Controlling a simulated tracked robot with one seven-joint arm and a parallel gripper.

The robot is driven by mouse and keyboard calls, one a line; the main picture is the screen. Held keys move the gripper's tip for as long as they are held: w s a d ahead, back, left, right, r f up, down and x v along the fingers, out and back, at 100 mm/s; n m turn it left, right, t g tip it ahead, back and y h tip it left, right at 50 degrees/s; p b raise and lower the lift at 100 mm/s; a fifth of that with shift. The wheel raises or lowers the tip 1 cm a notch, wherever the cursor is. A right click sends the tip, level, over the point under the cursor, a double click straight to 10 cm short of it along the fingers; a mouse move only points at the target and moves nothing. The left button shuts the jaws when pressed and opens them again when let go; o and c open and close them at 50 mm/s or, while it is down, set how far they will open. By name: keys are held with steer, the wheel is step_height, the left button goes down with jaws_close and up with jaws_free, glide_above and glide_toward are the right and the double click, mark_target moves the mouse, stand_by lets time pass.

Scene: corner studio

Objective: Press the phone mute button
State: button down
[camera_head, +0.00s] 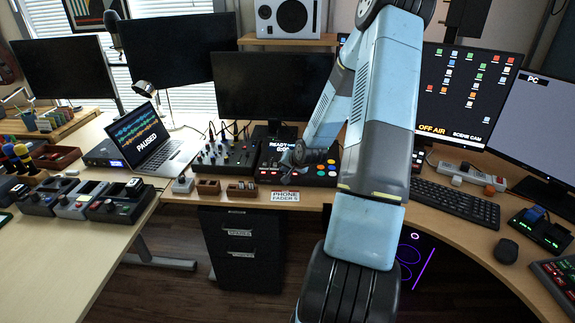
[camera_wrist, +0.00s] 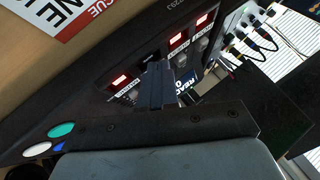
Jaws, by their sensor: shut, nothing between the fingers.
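The mixing console (camera_head: 268,178) stands on the desk, with a small lit "READY" screen and coloured buttons; it fills much of the wrist view (camera_wrist: 70,100). Red-lit rectangles (camera_wrist: 119,80) show along its faders there, with labels too small to read. I cannot tell which one is the phone mute button. A card (camera_head: 285,196) reading "PHONE FADER 6" stands at the console's front edge; part of it shows in the wrist view (camera_wrist: 62,15). My gripper (camera_head: 297,155) is shut and empty, low over the console's left-middle part. Its fingers (camera_wrist: 163,86) hide part of the panel; contact is unclear.
A knobbed mixer (camera_head: 222,155) with cables stands left of the console, and a laptop (camera_head: 150,138) further left. Small wooden trays (camera_head: 208,187) sit at the desk's front edge. Monitors (camera_head: 270,85) stand behind. A keyboard (camera_head: 455,203) and mouse (camera_head: 505,251) lie right.

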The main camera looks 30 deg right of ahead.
step_height(320, 180, up, 6)
steer(key=shift+r, duration=0.15)
stand_by(0.7)
steer(key=shift+w, duration=0.15)
stand_by(1.0)
